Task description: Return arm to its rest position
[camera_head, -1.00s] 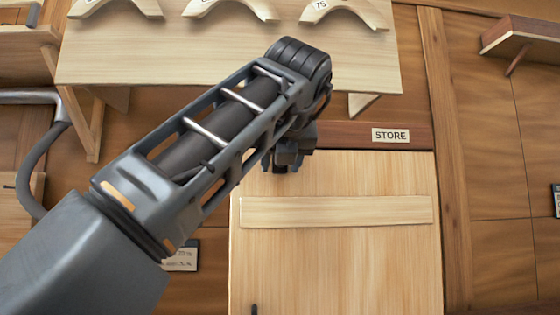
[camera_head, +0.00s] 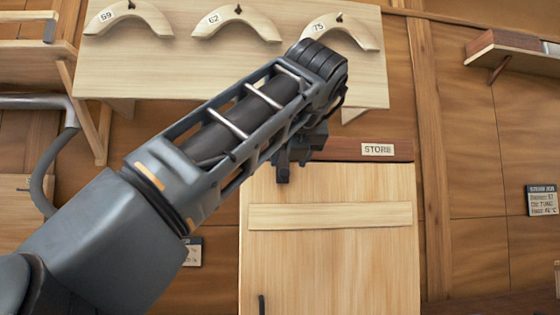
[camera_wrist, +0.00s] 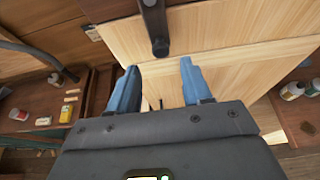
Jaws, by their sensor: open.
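My gripper (camera_wrist: 158,90) shows in the wrist view with its two blue fingers apart and nothing between them. In the head view my arm reaches from the lower left up to the middle, and its end, partly hidden by my own arm, is in front of the top of a pale wooden cupboard door (camera_head: 330,260). The door shows below the "STORE" label (camera_head: 378,149). In the wrist view a dark bar (camera_wrist: 155,25) stands out just beyond the fingertips, against the pale wood. I cannot tell whether the fingers touch it.
A shelf (camera_head: 515,48) juts out at upper right. The wrist view shows surfaces with small bottles (camera_wrist: 292,90) at right and small items (camera_wrist: 43,121) at left.

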